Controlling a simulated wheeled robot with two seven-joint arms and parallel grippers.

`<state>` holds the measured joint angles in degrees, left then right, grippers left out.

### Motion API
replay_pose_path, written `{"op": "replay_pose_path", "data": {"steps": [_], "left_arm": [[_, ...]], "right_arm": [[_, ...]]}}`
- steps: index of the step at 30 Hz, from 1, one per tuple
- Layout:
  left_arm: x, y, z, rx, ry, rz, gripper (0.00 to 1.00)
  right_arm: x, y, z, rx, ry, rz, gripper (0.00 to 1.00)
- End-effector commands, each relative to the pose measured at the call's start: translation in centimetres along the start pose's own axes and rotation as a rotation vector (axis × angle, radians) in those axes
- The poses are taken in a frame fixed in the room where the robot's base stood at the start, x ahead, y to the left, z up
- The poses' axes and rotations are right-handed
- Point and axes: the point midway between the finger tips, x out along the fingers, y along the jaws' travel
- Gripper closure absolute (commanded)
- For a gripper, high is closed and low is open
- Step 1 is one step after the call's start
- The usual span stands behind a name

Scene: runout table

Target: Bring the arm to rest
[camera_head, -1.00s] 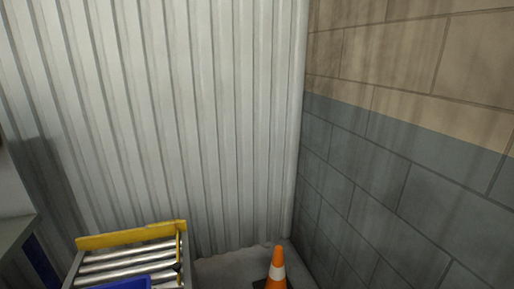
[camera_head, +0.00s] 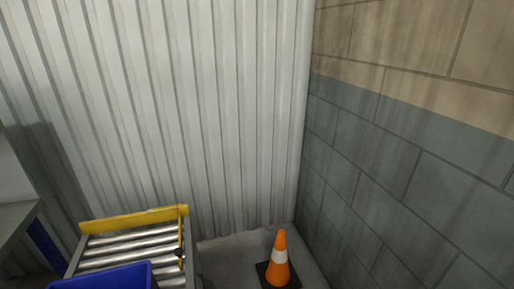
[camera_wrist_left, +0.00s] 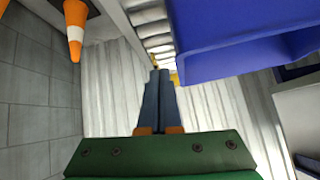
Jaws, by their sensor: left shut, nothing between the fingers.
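My left gripper (camera_wrist_left: 158,78) shows in the left wrist view, its two grey-blue fingers close together and shut with nothing between them. A blue crate (camera_wrist_left: 235,45) fills the upper right of that view, to the right of and apart from the fingertips in the picture. The blue crate also shows at the bottom of the head view (camera_head: 105,277), on or in front of the roller table (camera_head: 130,248). No arm or gripper shows in the head view. My right gripper is in neither view.
An orange and white cone (camera_head: 279,260) stands on the floor right of the roller table, near the corner. A yellow stop bar (camera_head: 133,219) closes the table's far end. A corrugated wall (camera_head: 200,110) and a block wall (camera_head: 410,150) meet behind. A grey bench (camera_head: 14,225) is at left.

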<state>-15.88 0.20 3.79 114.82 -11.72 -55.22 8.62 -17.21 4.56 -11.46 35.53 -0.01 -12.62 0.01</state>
Motion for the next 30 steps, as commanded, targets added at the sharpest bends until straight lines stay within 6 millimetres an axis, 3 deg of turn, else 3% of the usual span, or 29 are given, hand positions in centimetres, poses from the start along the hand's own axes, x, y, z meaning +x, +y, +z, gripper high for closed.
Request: {"op": "replay_pose_path", "data": {"steps": [15, 23, 30], "left_arm": [[-11.8, 4.5, 10.6, 0.273, -0.438, 0.265, 1.0], [-7.2, 5.5, 14.9, 0.285, -0.487, 0.269, 1.0], [-2.9, 6.0, 20.9, 0.297, -0.533, 0.271, 1.0]], "right_arm": [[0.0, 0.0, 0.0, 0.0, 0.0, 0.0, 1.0], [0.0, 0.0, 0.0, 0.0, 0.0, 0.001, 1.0], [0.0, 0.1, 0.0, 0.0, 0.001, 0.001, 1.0]]}}
